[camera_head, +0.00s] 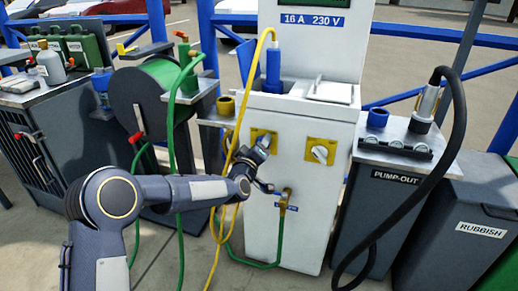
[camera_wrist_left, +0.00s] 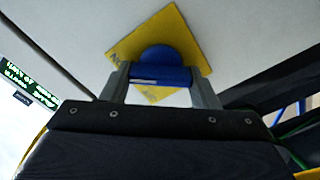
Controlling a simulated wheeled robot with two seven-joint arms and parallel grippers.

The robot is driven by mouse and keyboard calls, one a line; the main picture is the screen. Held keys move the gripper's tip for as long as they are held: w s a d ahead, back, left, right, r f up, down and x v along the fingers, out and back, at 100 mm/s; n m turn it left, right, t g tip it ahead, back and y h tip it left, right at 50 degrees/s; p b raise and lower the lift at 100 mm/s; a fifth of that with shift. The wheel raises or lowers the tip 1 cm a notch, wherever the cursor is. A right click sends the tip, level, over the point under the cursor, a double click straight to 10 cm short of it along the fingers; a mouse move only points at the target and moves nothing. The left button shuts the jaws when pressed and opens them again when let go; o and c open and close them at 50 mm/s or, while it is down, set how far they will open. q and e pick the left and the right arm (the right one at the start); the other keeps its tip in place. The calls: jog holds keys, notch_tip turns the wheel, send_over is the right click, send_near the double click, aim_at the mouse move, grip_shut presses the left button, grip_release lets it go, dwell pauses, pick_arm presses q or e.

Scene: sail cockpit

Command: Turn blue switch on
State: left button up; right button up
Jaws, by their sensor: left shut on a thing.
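The blue switch (camera_wrist_left: 165,58) is a round knob with a bar-shaped grip and a white line along it. It sits on a yellow plate (camera_wrist_left: 120,47) on the white pedestal (camera_head: 303,190). My left gripper (camera_head: 262,146) is at this plate in the head view and hides the knob there. In the left wrist view the fingers of my left gripper (camera_wrist_left: 160,78) are shut on the two ends of the switch's grip. The lettering on the plate is mostly hidden, so I cannot read the switch's setting. My right gripper is not in view.
A white switch (camera_head: 320,153) on another yellow plate is to the right. A yellow cable (camera_head: 229,175) hangs from a blue plug (camera_head: 273,68) close to my left gripper. A brass tap (camera_head: 284,200) is below. A green hose reel (camera_head: 165,75) stands left, the pump-out cabinet (camera_head: 398,176) right.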

pick_arm(q)
jog(key=shift+f+m, duration=0.1)
jog(key=shift+m, duration=0.5)
jog(key=o, duration=1)
jog(key=p+v, duration=0.1)
jog(key=v, duration=0.6)
jog(key=shift+s+a, duration=0.1)
jog(key=shift+s, duration=0.25)
